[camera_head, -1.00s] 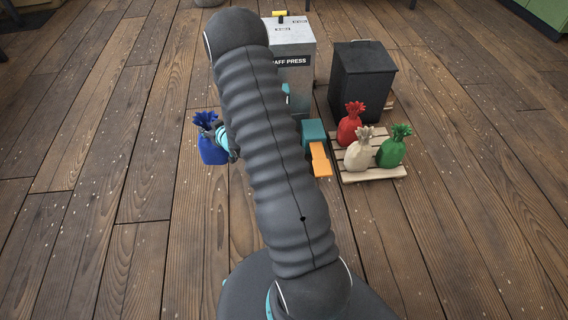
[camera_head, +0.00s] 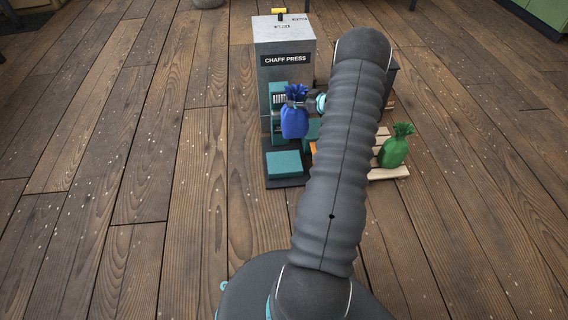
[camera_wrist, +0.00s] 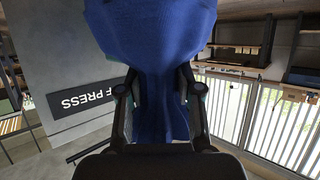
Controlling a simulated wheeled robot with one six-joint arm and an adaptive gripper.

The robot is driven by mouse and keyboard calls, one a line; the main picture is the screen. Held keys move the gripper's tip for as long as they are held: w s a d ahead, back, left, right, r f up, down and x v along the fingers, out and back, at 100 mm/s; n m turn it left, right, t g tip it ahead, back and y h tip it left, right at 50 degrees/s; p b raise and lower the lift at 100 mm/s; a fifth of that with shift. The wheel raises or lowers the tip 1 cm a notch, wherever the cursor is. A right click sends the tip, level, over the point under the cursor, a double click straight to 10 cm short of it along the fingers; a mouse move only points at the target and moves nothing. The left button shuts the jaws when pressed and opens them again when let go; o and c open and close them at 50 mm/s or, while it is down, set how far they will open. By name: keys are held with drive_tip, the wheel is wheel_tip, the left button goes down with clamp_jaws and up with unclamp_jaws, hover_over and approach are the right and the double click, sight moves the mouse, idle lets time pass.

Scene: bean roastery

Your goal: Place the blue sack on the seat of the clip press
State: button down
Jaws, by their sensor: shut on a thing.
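The blue sack (camera_head: 294,122) is held upright in the air in front of the teal clip press (camera_head: 278,95). A flat teal block that looks like its seat (camera_head: 284,165) sits lower, on a dark base, and is bare. My gripper (camera_head: 306,98) comes in from the right and is shut on the sack's gathered neck. In the wrist view the sack (camera_wrist: 160,100) fills the space between both fingers of my gripper (camera_wrist: 158,92). My arm hides part of the machine's right side.
The grey chaff press (camera_head: 284,45) stands directly behind. A green sack (camera_head: 394,147) stands on a slatted pallet (camera_head: 388,173) at the right, partly hidden by my arm. A black bin (camera_head: 392,75) is mostly hidden too. The floor at the left is clear.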

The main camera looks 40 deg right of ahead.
drive_tip(key=s+d, duration=0.3)
drive_tip(key=d, duration=0.2)
drive_tip(key=w+a+f+b, duration=0.1)
drive_tip(key=a+f+b, duration=0.1)
drive_tip(key=a+f, duration=0.9)
drive_tip(key=shift+w+a+f, duration=0.25)
drive_tip(key=shift+w+a, duration=0.05)
drive_tip(key=shift+w, duration=0.1)
drive_tip(key=shift+f+b, duration=0.1)
drive_tip(key=shift+b, duration=0.25)
drive_tip(key=c, duration=0.8)
unclamp_jaws()
drive_tip(key=shift+f, duration=0.1)
drive_tip(key=shift+o, duration=0.2)
